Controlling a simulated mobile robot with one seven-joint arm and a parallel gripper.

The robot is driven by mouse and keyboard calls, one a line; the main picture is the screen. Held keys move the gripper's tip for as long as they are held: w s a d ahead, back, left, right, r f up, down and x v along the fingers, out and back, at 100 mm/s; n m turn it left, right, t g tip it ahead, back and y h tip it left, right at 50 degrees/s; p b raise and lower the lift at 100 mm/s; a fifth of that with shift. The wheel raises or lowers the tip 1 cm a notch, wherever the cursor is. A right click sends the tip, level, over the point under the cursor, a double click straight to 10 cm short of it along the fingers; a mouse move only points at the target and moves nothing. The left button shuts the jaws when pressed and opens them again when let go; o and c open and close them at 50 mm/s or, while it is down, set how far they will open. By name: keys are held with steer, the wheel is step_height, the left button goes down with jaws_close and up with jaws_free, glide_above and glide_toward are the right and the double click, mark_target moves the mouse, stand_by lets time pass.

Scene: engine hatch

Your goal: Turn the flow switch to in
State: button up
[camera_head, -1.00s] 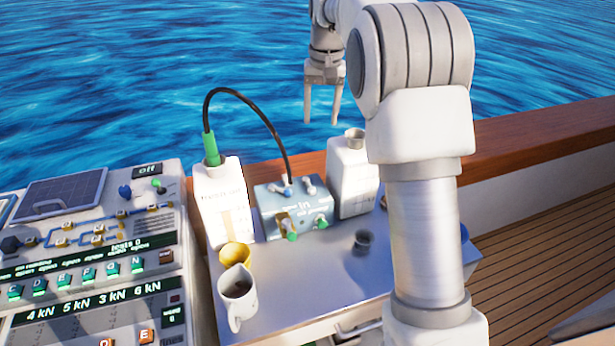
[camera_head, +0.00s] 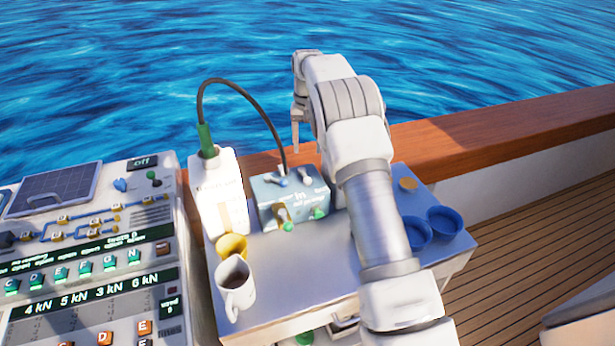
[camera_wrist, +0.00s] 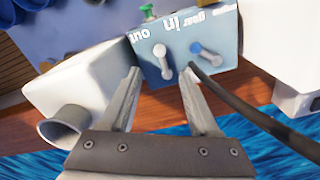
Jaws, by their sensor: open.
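The light-blue pump box (camera_head: 262,200) stands on the worktop between a white canister and my arm. It also shows upside down in the wrist view (camera_wrist: 225,35), where its top carries the lettering "in" and "out". A white-tipped lever (camera_wrist: 161,55) and a blue-tipped lever (camera_wrist: 203,52) sit on that face. I cannot tell for certain which is the flow switch. My gripper (camera_wrist: 160,74) is open and empty. Its fingertips are close to the box's edge, with the white lever ahead between them. In the head view my arm partly hides the gripper.
A black hose (camera_head: 245,95) arches from the canister (camera_head: 207,195) to the box and passes close by the right finger in the wrist view. A white container (camera_wrist: 80,75) is left of the fingers. A yellow cup (camera_head: 232,246) and white mug (camera_head: 238,295) stand in front.

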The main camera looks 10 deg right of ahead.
mark_target(307, 178)
step_height(307, 178, down, 12)
steer(key=shift+r+p, duration=0.15)
steer(key=shift+p, duration=0.2)
steer(key=shift+c, duration=0.4)
jaws_close()
